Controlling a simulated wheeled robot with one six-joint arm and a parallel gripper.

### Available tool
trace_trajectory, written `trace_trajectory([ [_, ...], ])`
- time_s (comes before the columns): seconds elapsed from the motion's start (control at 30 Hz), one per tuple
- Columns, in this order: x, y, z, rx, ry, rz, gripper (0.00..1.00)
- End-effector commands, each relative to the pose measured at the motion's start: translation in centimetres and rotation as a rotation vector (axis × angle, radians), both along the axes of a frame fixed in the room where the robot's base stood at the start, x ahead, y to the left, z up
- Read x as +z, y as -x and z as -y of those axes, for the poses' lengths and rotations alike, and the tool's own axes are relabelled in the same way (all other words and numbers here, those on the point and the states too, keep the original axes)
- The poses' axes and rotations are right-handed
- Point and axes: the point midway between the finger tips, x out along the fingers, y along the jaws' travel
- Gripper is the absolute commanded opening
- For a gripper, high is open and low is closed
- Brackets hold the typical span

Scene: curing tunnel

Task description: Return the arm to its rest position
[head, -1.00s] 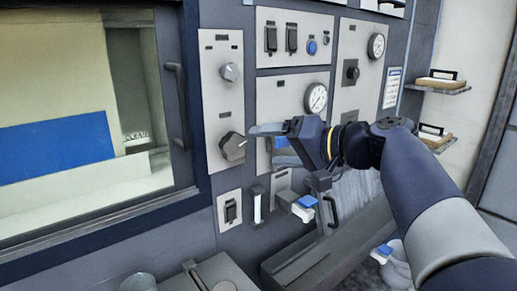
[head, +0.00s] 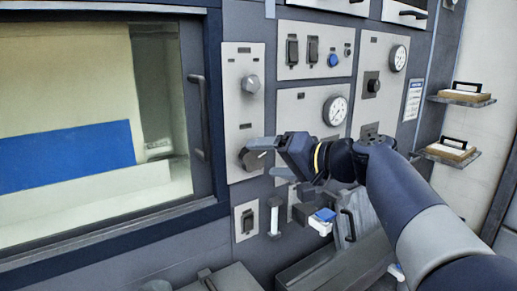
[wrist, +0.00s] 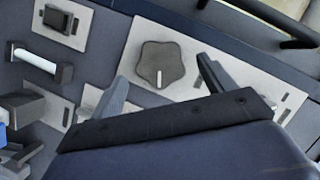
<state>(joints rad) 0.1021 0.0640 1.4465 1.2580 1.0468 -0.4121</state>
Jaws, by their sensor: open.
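My gripper (head: 268,158) is open and empty, in front of the lower dark knob (head: 252,160) on a pale panel (head: 243,112). In the head view its upper finger overlaps the knob's right side. In the wrist view, the lobed knob (wrist: 160,64) with a white pointer line shows between my two spread fingers (wrist: 161,74). Whether the fingers touch the knob cannot be told. My arm reaches in from the lower right and hides part of the panels behind it.
A window (head: 75,120) with a dark door handle (head: 198,115) lies left of the knob. A rocker switch (head: 247,219), a white-handled lever (head: 275,217) and a blue-topped part (head: 325,216) sit below. Gauges (head: 335,110) and shelves (head: 460,99) stand to the right.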

Motion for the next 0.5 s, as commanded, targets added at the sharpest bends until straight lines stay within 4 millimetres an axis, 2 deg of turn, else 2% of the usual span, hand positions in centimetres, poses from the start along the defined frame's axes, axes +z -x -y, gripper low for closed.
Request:
trace_trajectory([
  [0.1,-0.4,-1.2,-1.6,0.003,0.000,-0.002,0.78],
  [0.23,-0.8,-2.1,-2.8,0.003,0.000,-0.001,0.78],
  [0.5,-1.0,-2.6,-3.4,-0.001,0.012,0.008,0.78],
])
